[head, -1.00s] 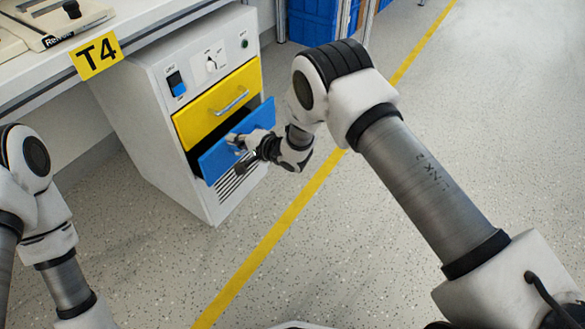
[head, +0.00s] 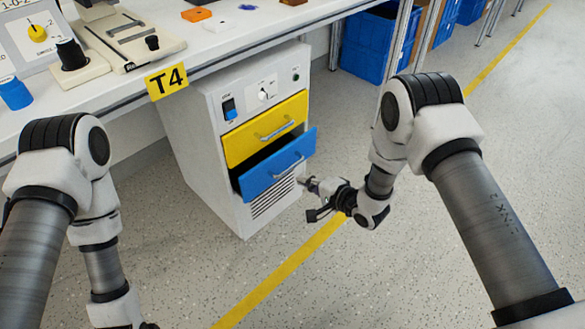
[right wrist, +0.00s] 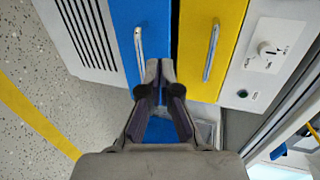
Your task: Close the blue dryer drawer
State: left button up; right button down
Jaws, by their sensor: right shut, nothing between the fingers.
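The blue drawer (head: 278,167) sticks out of the white cabinet, with a dark gap above its front. It has a silver handle (head: 287,170). In the right wrist view the blue front (right wrist: 140,30) stands upright on its side, left of the yellow drawer. My right gripper (head: 307,197) is shut and empty. In the head view it appears just right of and below the blue drawer's front. In the right wrist view its fingertips (right wrist: 153,68) overlap the drawer's end; I cannot tell whether they touch. My left gripper is out of view; only the left arm shows.
The white cabinet (head: 205,165) stands under the table with the T4 label (head: 166,81). The yellow drawer (head: 264,129) above looks shut. Blue bins (head: 375,45) stand at the back. The floor to the right, with a yellow line (head: 275,270), is clear.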

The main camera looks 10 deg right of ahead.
notch_tip(320, 180, down, 4)
jog(key=d+f+t+y+b, duration=0.1)
jog(key=d+t+y+b, duration=0.15)
jog(key=b, duration=0.95)
send_near(272, 159)
jog(key=x, duration=0.6)
jog(key=shift+f, duration=0.4)
jog(key=shift+w+a+r, duration=0.15)
jog(key=shift+w+a, duration=0.2)
jog(key=shift+w, duration=0.15)
jog(key=shift+r, duration=0.15)
